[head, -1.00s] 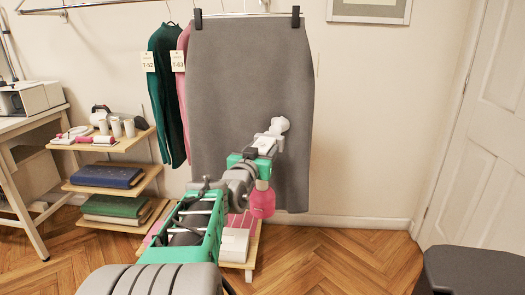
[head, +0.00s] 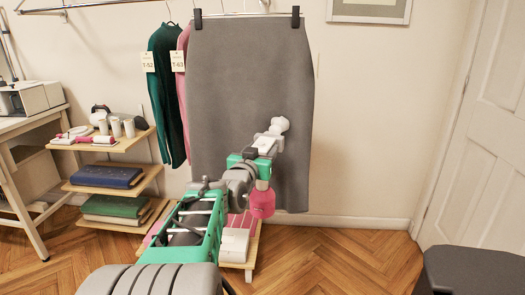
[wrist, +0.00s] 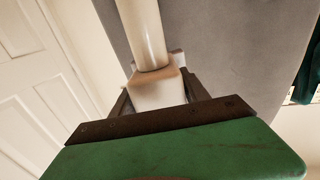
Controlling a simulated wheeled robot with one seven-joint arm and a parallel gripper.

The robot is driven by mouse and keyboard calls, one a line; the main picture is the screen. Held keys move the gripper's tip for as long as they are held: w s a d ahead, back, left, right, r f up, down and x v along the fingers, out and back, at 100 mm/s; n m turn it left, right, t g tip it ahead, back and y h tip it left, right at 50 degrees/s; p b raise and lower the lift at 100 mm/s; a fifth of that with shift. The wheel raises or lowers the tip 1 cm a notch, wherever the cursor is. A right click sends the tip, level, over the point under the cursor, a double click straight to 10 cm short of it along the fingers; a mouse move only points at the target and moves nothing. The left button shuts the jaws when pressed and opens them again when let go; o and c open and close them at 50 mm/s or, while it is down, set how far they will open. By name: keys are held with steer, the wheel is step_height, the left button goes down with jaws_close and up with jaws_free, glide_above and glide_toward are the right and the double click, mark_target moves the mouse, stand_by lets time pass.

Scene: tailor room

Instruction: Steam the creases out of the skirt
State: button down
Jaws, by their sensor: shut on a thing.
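The grey skirt (head: 230,80) hangs from two black clips on the rail in the head view. Its front looks smooth at this size; fine creases cannot be made out. My gripper (head: 266,147) is shut on a steamer with a white head (head: 279,125) and a pink lower part (head: 262,203). The steamer head is in front of the skirt's lower right part; I cannot tell whether it touches the cloth. In the wrist view the white steamer (wrist: 145,35) sits between my fingers, with the skirt (wrist: 220,45) behind it. The arm hides part of the skirt's lower left.
A green garment (head: 163,80) and a pink one (head: 181,75) hang close left of the skirt. A shelf unit (head: 130,143) with spools and folded cloth stands further left. Boxes sit on a low stand (head: 249,263) below. The floor at right is clear up to a dark bin (head: 470,270).

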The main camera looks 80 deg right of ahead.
steer(key=shift+r, duration=0.25)
steer(key=w+a+f+b, duration=0.1)
steer(key=w+f+b, duration=0.2)
steer(key=w, duration=0.4)
steer(key=w+a+f+b, duration=0.1)
steer(key=w+f+b, duration=0.2)
steer(key=w+b, duration=0.3)
steer(key=shift+w+a, duration=0.25)
steer(key=shift+w, duration=0.95)
stand_by(1.5)
steer(key=s+a+b, duration=0.2)
steer(key=a+b, duration=0.4)
steer(key=a, duration=0.6)
stand_by(0.5)
